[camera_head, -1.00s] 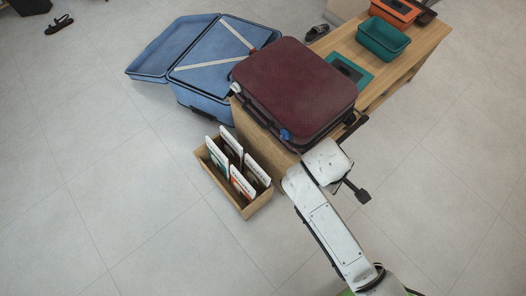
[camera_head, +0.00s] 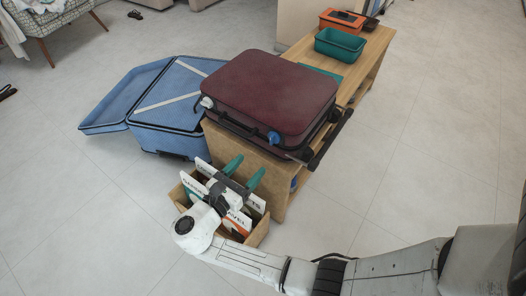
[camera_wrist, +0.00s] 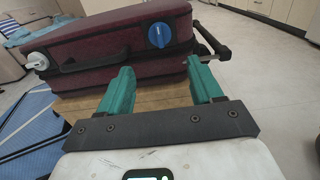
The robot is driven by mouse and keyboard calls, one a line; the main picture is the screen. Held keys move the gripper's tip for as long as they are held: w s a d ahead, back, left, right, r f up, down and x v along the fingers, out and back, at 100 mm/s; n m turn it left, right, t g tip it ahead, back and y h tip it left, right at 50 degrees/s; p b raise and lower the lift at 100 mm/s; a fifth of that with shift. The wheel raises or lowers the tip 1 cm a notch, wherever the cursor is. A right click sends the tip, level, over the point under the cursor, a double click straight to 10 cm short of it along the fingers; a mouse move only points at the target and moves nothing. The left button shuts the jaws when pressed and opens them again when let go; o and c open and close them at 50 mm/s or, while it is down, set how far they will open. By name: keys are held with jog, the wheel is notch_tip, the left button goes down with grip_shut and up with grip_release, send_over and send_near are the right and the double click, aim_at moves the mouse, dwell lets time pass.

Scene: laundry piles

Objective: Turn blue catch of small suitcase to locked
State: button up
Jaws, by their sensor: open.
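The small suitcase (camera_head: 275,95) is dark red and lies flat, closed, on the near end of the wooden bench. Its blue catch (camera_head: 274,137) is on the front side, toward the right end; in the wrist view the blue catch (camera_wrist: 160,35) is a round knob with a pale mark. A white catch (camera_head: 207,102) is at the left end, also in the wrist view (camera_wrist: 37,61). My gripper (camera_head: 245,170) has green fingers, open and empty, in front of the suitcase and apart from it. In the wrist view my gripper (camera_wrist: 161,82) points at the suitcase front, below the blue catch.
The wooden bench (camera_head: 362,72) carries a teal bin (camera_head: 340,45) and an orange box (camera_head: 342,20) behind the suitcase. An open blue suitcase (camera_head: 165,110) lies on the floor at left. A wooden crate of books (camera_head: 262,230) stands below my gripper. Floor at right is clear.

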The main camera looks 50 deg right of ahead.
aim_at(270, 143)
jog(key=d+b, duration=0.2)
jog(key=d, duration=0.7)
jog(key=shift+w+d, duration=0.1)
jog(key=shift+d, duration=0.2)
jog(key=shift+c, duration=0.4)
jog(key=c, duration=1)
jog(key=shift+o, duration=0.2)
jog(key=shift+m, duration=0.4)
jog(key=m+b, duration=0.1)
jog(key=m, duration=0.4)
jog(key=m+b, duration=0.1)
jog(key=m, duration=0.5)
jog(key=w+m+b, duration=0.1)
jog(key=m, duration=0.5)
jog(key=shift+r+b, duration=0.35)
jog(key=shift+b, duration=0.05)
